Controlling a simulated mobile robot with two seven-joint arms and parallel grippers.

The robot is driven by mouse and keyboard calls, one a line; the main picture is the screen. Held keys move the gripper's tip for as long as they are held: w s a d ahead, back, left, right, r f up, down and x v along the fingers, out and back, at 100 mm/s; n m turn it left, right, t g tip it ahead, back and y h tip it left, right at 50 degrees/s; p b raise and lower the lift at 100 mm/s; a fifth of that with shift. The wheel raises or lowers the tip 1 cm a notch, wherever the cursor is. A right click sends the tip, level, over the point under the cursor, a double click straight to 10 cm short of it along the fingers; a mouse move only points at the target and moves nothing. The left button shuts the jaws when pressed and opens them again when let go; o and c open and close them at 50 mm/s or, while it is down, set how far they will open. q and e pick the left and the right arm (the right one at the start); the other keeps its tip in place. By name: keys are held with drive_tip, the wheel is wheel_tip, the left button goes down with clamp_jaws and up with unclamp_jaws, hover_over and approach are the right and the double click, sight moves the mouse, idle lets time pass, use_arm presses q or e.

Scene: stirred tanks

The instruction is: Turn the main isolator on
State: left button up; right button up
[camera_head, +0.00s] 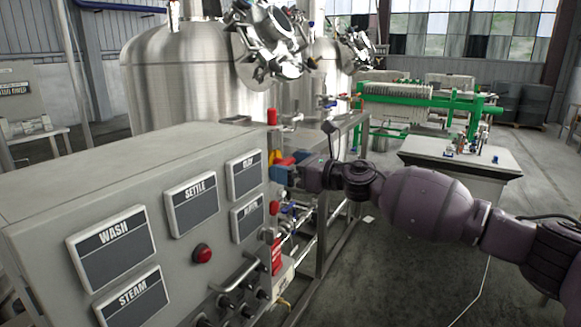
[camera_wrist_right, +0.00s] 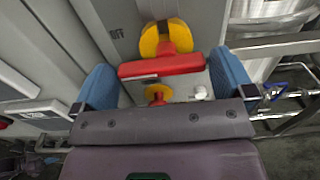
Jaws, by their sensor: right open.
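The main isolator shows in the right wrist view as a red bar handle (camera_wrist_right: 160,66) on a yellow disc (camera_wrist_right: 180,35), on a grey panel face. Lettering that seems to read OFF stands left of the disc. In that view the handle lies across the picture. My right gripper (camera_wrist_right: 163,82) is open, with one blue finger on each side of the handle; I cannot tell whether either touches it. In the head view my right gripper (camera_head: 289,168) is at the right end face of the grey cabinet and partly covers the red handle. My left gripper is not in view.
A smaller red knob on yellow (camera_wrist_right: 157,94) sits below the handle in the wrist view. The grey cabinet (camera_head: 120,180) carries label plates and a red button (camera_head: 201,253). Pipes and a metal frame (camera_head: 322,225) stand close behind my gripper.

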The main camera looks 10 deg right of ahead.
drive_tip(key=c, duration=0.6)
